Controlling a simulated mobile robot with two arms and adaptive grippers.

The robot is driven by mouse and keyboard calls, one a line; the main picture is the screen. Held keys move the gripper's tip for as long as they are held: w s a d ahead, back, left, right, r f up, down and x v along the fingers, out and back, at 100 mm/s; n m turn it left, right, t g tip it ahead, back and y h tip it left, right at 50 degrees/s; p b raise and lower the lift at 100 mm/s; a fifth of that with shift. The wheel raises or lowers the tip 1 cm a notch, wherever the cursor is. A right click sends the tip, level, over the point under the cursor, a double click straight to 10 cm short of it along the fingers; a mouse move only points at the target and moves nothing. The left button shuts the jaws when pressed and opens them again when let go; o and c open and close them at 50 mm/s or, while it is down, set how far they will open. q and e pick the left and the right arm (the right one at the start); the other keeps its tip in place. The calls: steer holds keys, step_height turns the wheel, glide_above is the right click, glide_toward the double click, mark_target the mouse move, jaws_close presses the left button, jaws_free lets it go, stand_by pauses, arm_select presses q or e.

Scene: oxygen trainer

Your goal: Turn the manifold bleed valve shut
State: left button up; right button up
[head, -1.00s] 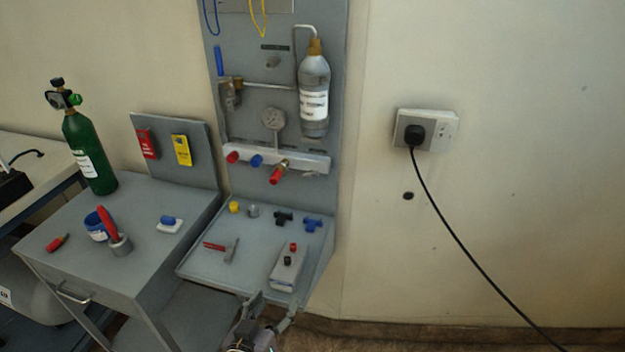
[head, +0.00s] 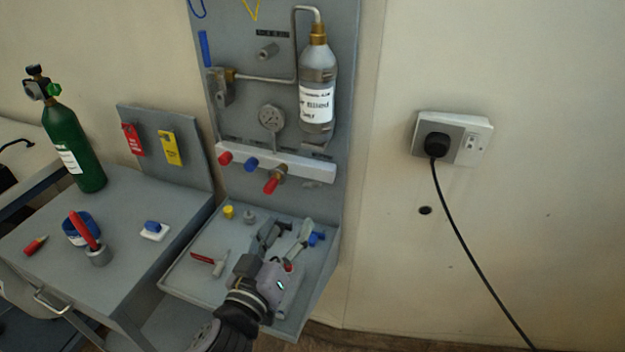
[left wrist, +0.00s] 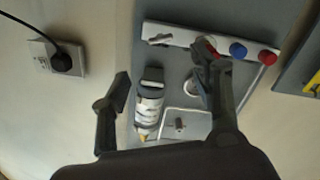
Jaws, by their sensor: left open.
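The white manifold bar (head: 315,171) is on the grey upright panel, below the round gauge (head: 271,117). It carries a red knob (head: 225,158), a blue knob (head: 251,164) and a red-handled brass valve (head: 271,184). A small grey fitting shows near its right end; I cannot tell which part is the bleed valve. The left wrist view shows the manifold upside down (left wrist: 185,38), with a grey lever-like fitting (left wrist: 158,40) and the red handle partly behind a finger. My left gripper (head: 286,234) is open and empty, below and apart from the manifold, over the shelf. My right gripper is out of view.
The grey shelf (head: 185,278) below holds a red-handled tool (head: 208,262), a yellow cap (head: 228,212) and blue fittings (head: 316,239). A labelled bottle (head: 317,95) hangs above the manifold. A green cylinder (head: 75,150) stands on the left cart. The wall to the right is mostly clear.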

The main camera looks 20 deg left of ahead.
mark_target(311, 187)
arm_select(q)
steer(key=w+p, duration=0.1)
steer(key=w, duration=0.5)
steer(key=w+p, duration=0.1)
steer(key=w, duration=0.5)
steer(key=shift+w+d, duration=0.2)
steer(key=shift+w, duration=0.55)
steer(key=shift+w+f, duration=0.1)
steer(key=shift+w, duration=0.1)
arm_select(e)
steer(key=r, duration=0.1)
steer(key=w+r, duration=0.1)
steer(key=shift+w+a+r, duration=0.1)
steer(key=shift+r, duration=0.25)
arm_select(q)
steer(key=shift+c, duration=0.2)
steer(key=c, duration=1.1)
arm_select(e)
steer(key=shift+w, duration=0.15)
